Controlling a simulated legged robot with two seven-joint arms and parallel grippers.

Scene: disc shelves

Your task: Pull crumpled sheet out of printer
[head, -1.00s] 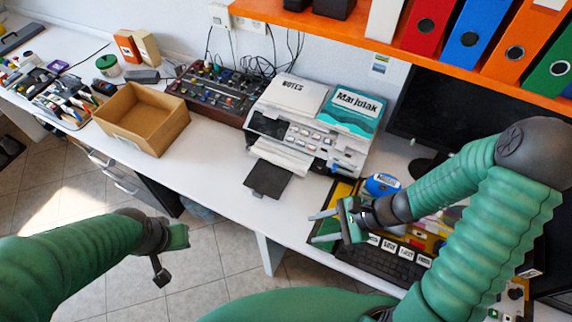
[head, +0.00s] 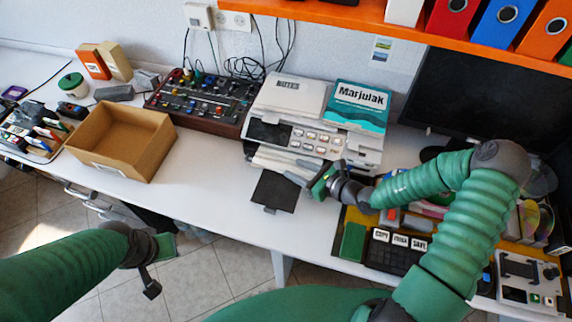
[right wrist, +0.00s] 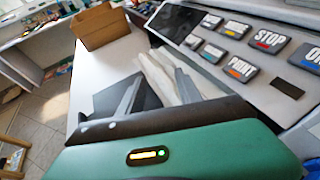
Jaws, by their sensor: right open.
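The white printer (head: 290,134) stands on the desk with a button panel on its front. A crumpled whitish sheet (head: 268,160) sticks out of its front slot above the dark output tray (head: 273,191). My right gripper (head: 299,169) is open at the printer's front, its fingers pointing left at the sheet's right end. In the right wrist view the sheet (right wrist: 158,74) shows between and beyond the two grey fingers (right wrist: 155,92); I cannot tell whether they touch it. My left gripper (head: 158,262) hangs off the desk's front edge, far from the printer; its jaw state is unclear.
An empty cardboard box (head: 120,140) stands left of the printer, with a mixer board (head: 200,100) behind. A "Marjulak" book (head: 357,105) lies on the printer. The desk between box and tray is clear.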

